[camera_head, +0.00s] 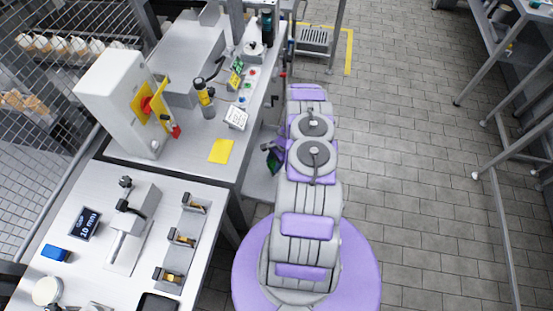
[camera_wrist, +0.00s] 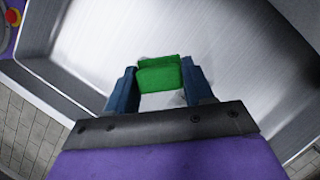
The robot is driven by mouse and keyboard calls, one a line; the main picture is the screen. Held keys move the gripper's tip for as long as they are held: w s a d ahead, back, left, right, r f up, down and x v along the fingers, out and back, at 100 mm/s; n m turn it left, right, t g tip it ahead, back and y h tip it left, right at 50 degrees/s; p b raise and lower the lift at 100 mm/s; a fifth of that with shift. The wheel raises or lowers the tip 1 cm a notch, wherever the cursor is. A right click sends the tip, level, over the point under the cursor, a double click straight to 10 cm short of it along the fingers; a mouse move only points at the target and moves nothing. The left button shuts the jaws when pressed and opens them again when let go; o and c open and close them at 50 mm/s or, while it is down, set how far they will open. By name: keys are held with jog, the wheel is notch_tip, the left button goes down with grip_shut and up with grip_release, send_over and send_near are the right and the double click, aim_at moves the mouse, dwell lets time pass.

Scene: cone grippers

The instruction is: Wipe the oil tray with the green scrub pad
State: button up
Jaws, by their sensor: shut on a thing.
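The green scrub pad (camera_wrist: 158,74) sits between the two blue fingers of my gripper (camera_wrist: 160,82) in the wrist view. My gripper is shut on it. Below it is the oil tray (camera_wrist: 75,40), a brushed metal pan with a raised, sloping rim. I cannot tell whether the pad touches the tray floor. A small pale patch with grey marks shows just behind the pad, between the fingers. In the head view my gripper (camera_head: 273,158) is partly hidden by my arm, beside the machine bench, above a pale metal surface (camera_head: 262,184).
A machine bench (camera_head: 200,150) with a yellow sheet (camera_head: 221,151) and controls stands left of my arm. A nearer table (camera_head: 85,260) holds metal fixtures and a blue block (camera_head: 55,253). Tiled floor (camera_head: 420,170) lies open to the right, with metal frames at the far right.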

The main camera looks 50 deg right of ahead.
aim_at(274, 163)
jog(key=shift+d+r, duration=0.1)
jog(key=shift+r, duration=0.85)
jog(key=shift+a+r+p, duration=0.2)
jog(key=shift+r+p, duration=0.1)
jog(key=shift+r, duration=0.35)
jog(key=shift+a+r+p, duration=0.15)
jog(key=shift+r+p, duration=0.1)
jog(key=shift+r, duration=0.95)
jog(key=shift+d, duration=0.2)
jog(key=shift+a, duration=0.15)
jog(key=shift+s, duration=0.15)
